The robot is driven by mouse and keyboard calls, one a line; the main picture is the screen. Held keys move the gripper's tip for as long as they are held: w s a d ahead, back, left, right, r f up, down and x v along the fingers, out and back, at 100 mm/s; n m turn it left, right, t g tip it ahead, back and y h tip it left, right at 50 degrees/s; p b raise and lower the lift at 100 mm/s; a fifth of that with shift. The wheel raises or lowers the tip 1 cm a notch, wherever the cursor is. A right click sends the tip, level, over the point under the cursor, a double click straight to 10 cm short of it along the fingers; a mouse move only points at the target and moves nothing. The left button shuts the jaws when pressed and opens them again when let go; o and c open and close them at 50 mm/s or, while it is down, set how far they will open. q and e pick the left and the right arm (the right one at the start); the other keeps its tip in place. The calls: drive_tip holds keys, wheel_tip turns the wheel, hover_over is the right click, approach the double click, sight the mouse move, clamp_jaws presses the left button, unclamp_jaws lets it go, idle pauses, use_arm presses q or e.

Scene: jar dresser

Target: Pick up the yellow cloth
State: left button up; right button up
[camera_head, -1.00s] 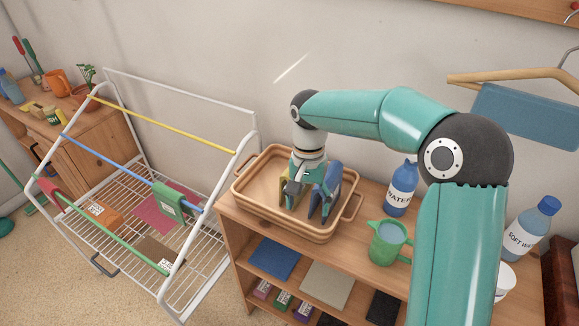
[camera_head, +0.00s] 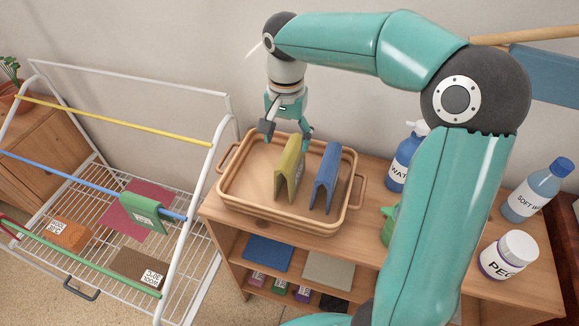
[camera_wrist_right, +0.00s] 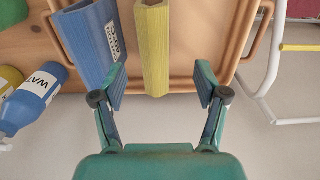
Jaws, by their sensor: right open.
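The yellow cloth (camera_head: 289,168) stands folded like a tent in the tan basket (camera_head: 246,205) on the wooden dresser. A blue folded cloth (camera_head: 326,180) stands to its right in the head view. My right gripper (camera_head: 286,133) is open and empty, above and behind the yellow cloth. In the right wrist view the yellow cloth (camera_wrist_right: 153,50) lies ahead between the lines of the open fingers (camera_wrist_right: 161,84), nearer the left finger. The blue cloth (camera_wrist_right: 88,42) is just left of it there. My left gripper is not in view.
A white drying rack (camera_head: 187,232) with colored bars stands left of the dresser, a green cloth (camera_head: 144,213) on its blue bar. A water bottle (camera_head: 402,165), a soft-wash bottle (camera_head: 538,190) and a peg jar (camera_head: 508,255) stand right of the basket.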

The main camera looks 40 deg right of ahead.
sight(291, 161)
wheel_tip(291, 161, down, 3)
drive_tip(key=shift+r, duration=0.1)
drive_tip(key=f, duration=0.3)
drive_tip(key=f+p, duration=0.1)
drive_tip(key=f, duration=0.1)
drive_tip(key=shift+s+d, duration=0.3)
drive_tip(key=shift+d, duration=0.1)
drive_tip(key=shift+f, duration=0.45)
drive_tip(key=c, duration=1.2)
